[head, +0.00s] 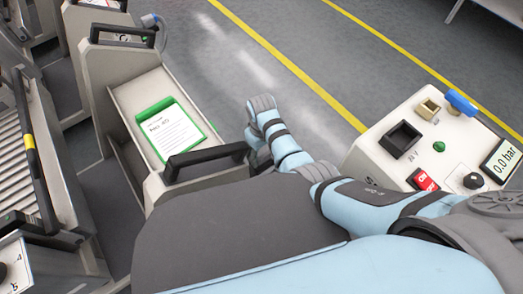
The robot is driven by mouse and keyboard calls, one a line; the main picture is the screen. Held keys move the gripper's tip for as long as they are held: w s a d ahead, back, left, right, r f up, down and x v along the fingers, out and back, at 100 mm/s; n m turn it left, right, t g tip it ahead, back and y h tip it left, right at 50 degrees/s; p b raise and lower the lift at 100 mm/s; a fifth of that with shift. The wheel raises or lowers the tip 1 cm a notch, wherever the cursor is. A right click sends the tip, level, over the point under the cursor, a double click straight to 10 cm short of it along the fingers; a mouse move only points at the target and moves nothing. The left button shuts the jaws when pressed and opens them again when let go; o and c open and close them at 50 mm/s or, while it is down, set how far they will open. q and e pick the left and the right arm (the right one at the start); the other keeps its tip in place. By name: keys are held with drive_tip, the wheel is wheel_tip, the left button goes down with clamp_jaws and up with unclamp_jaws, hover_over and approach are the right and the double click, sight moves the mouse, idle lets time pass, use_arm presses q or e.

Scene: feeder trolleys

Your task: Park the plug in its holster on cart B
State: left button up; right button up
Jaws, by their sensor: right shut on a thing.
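My right gripper (258,150) is beside the right end of the black handle (205,160) on the near cart (158,190). It is shut, apparently on that handle; its fingertips are largely hidden behind the wrist and handle. A grey-blue plug-like piece (149,20) with a cable shows beside the far upright of this cart, at the top left. I cannot tell whether it sits in a holster. No label names cart B in this view. My left gripper is not in view.
A green-framed card (168,128) lies in the near cart's tray. Other carts with rollers (18,160) crowd the left. A white control box (440,140) with a gauge reading 0.0 bar stands at the right. Grey floor with yellow lines (285,62) is clear beyond.

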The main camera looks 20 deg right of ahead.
drive_tip(key=shift+f+b, duration=0.9)
drive_tip(key=shift+f, duration=0.3)
idle(0.6)
drive_tip(key=o, duration=1.9)
drive_tip(key=shift+c, duration=0.2)
